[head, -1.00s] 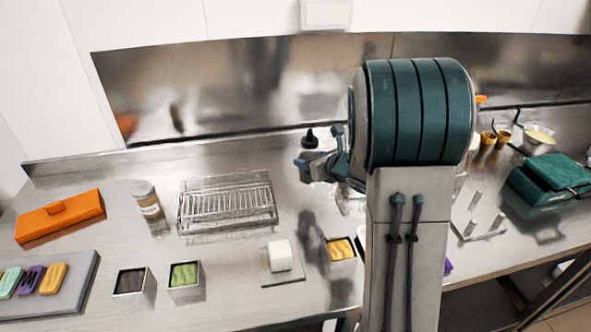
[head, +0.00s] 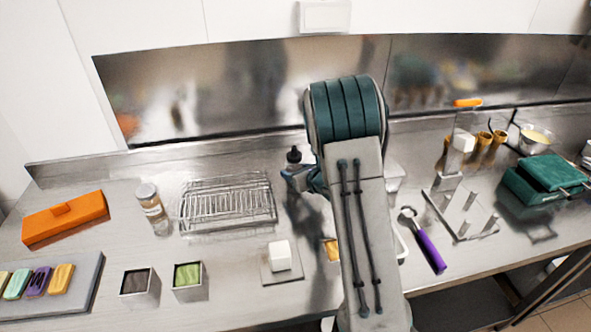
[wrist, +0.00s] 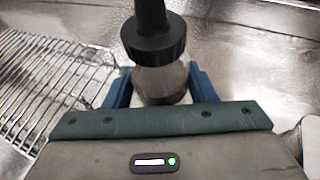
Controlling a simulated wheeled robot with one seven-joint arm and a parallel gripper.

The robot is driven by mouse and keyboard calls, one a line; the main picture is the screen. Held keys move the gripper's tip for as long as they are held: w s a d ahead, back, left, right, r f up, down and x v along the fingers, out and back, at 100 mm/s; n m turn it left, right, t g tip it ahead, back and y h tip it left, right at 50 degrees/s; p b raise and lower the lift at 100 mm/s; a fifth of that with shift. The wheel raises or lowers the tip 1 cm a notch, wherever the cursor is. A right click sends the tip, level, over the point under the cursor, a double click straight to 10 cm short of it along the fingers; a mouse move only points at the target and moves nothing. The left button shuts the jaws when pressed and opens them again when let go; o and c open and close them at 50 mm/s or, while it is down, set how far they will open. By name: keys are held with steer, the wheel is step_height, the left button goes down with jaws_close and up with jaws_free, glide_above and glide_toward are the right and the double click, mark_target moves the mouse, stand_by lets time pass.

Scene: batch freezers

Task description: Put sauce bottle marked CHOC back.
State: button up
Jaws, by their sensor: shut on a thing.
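The sauce bottle has a black nozzle cap (head: 294,154). In the wrist view the bottle (wrist: 160,84) has a clear body with dark contents and stands between my blue fingers. My gripper (wrist: 158,88) is shut on it, one finger on each side. In the head view my gripper (head: 300,178) is beside the right end of the wire rack, with the bottle's lower part hidden. No CHOC marking can be read, and I cannot tell whether the bottle touches the counter.
A wire rack (head: 228,204) lies just left of the bottle. A labelled jar (head: 150,202) and an orange box (head: 64,218) stand further left. A white block (head: 279,255) and square tubs (head: 188,280) are in front. A purple-handled scoop (head: 430,250) lies right of my arm.

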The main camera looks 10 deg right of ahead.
steer(key=shift+f+b, duration=0.15)
steer(key=shift+b, duration=0.25)
steer(key=o, duration=1)
